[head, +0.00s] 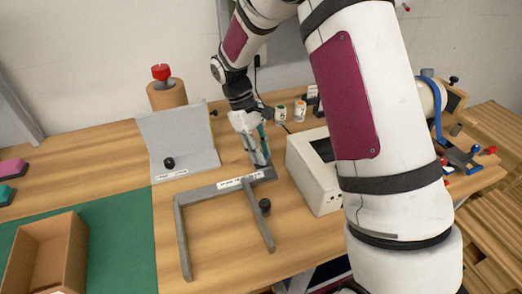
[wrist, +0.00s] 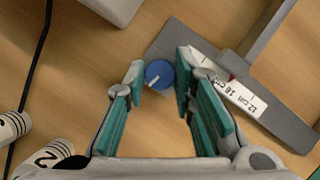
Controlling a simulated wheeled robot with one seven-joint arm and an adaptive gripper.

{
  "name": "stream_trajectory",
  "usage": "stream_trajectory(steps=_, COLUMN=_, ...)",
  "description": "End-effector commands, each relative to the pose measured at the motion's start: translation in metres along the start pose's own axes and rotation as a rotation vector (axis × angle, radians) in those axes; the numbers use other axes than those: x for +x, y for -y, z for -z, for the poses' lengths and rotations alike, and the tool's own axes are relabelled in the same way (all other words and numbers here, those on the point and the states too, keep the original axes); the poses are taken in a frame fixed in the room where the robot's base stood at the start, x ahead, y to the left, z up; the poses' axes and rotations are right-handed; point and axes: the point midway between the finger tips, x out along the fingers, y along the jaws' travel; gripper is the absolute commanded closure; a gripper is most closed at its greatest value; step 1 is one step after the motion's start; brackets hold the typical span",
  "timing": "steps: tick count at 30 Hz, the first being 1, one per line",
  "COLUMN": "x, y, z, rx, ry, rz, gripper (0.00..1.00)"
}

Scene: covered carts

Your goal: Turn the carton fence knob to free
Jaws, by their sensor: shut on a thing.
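The grey carton fence (head: 212,188) lies on the wooden table as an open frame, with a white scale strip along its back bar; it also shows in the wrist view (wrist: 290,124). The strip has printed cm marks and a small red pointer near one end. The blue round knob (wrist: 157,70) sits at the end of that bar, and its white line points to the lower left in the wrist view. My gripper (wrist: 160,76) is shut on the knob, one finger on each side. In the head view my gripper (head: 259,162) points down and hides the knob.
A white box (head: 310,170) stands close to the right of the fence. A grey angled plate (head: 180,140) with a black knob is behind left. An open carton (head: 45,255) lies on a green mat (head: 115,245). Small labelled containers (head: 290,110) stand behind my gripper.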

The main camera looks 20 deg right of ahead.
Motion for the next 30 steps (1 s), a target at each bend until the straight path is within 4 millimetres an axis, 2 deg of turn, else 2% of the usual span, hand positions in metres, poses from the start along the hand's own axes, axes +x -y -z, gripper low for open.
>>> stream_trajectory(steps=14, x=0.0, y=0.0, z=0.0, rx=-0.01, ry=-0.002, rz=-0.005, gripper=1.0)
stream_trajectory(steps=15, x=0.0, y=0.0, z=0.0, rx=-0.01, ry=-0.002, rz=-0.005, gripper=0.67)
stream_trajectory(steps=17, x=0.0, y=0.0, z=0.0, rx=-0.01, ry=-0.001, rz=-0.005, gripper=0.56)
stream_trajectory(steps=26, x=-0.001, y=0.0, z=0.0, rx=-0.01, ry=-0.001, rz=-0.005, gripper=0.56)
stream_trajectory(steps=30, x=-0.01, y=0.0, z=0.001, rx=-0.01, ry=-0.001, rz=-0.006, gripper=0.56)
